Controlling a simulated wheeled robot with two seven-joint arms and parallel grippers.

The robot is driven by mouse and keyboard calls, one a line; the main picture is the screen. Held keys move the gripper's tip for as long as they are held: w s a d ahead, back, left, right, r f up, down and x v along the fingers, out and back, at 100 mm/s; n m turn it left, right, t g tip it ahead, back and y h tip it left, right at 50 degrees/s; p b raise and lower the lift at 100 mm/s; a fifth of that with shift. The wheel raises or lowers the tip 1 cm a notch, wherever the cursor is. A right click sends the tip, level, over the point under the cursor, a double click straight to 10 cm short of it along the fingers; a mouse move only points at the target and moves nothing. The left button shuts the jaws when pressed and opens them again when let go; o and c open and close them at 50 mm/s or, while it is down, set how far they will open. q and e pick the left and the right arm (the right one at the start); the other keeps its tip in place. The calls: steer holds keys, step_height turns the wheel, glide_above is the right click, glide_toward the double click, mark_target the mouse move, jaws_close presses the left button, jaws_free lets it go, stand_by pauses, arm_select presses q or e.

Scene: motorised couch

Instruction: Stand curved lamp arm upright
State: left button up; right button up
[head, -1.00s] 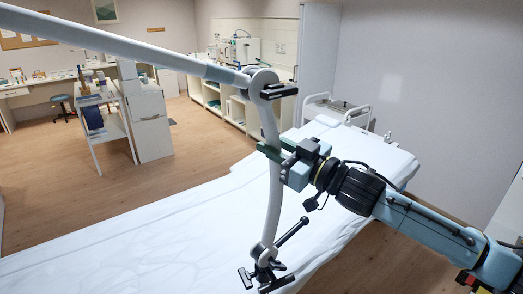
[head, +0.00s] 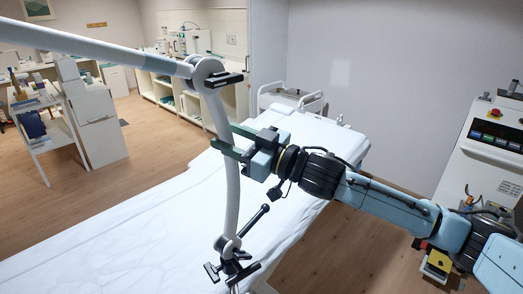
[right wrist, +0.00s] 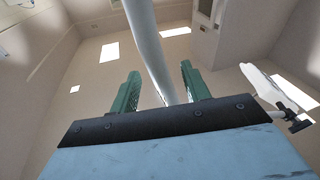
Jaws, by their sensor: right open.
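The curved lamp arm (head: 233,195) is a grey-white tube that stands near upright in the head view, bowed slightly. Its upper joint (head: 209,74) meets a long tube that slants up to the left. Its lower joint (head: 229,246) has black handles. My right gripper (head: 231,146) comes from the right at the upper half of the curved arm. In the right wrist view its green fingers (right wrist: 158,88) are apart, with the pale tube (right wrist: 150,45) running between them. I cannot tell whether either finger touches the tube. My left gripper is not in view.
A couch with a white cover (head: 130,225) lies under and behind the lamp arm. A white machine (head: 490,150) stands at the right. A white trolley (head: 300,97) stands behind the couch. Shelves and a small cart (head: 45,135) are at the back left, with open wooden floor between.

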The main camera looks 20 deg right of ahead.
steer(key=b+v, duration=0.4)
steer(key=v, duration=0.7)
steer(key=shift+s+d, duration=0.15)
steer(key=shift+s, duration=0.2)
